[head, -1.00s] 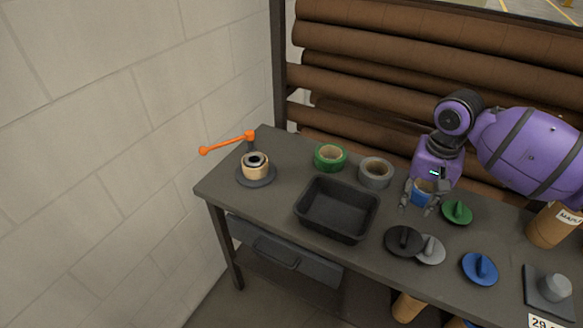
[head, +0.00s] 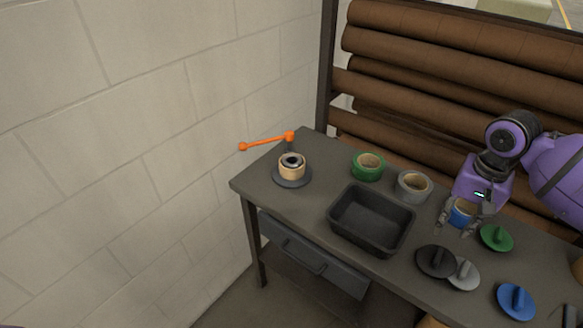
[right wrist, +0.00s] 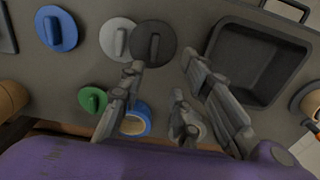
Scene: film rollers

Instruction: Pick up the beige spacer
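A beige ring (head: 292,170), which looks like the beige spacer, sits around a dark core on a round dark base (head: 292,181) at the table's far left, in the head view. My right gripper (head: 457,229) is well to the right of it, pointing down by a blue-rimmed tape roll (head: 461,212). In the right wrist view its fingers (right wrist: 163,64) are apart with nothing between the tips. The blue roll (right wrist: 136,121) shows partly behind one finger there. My left gripper is not in view.
An orange crank (head: 268,141) stands behind the spacer. A black tray (head: 346,231), a green tape roll (head: 367,167) and a grey one (head: 413,186) lie between it and my right gripper. Black (head: 436,261), grey, green and blue knobbed discs lie at right. A wall borders the left.

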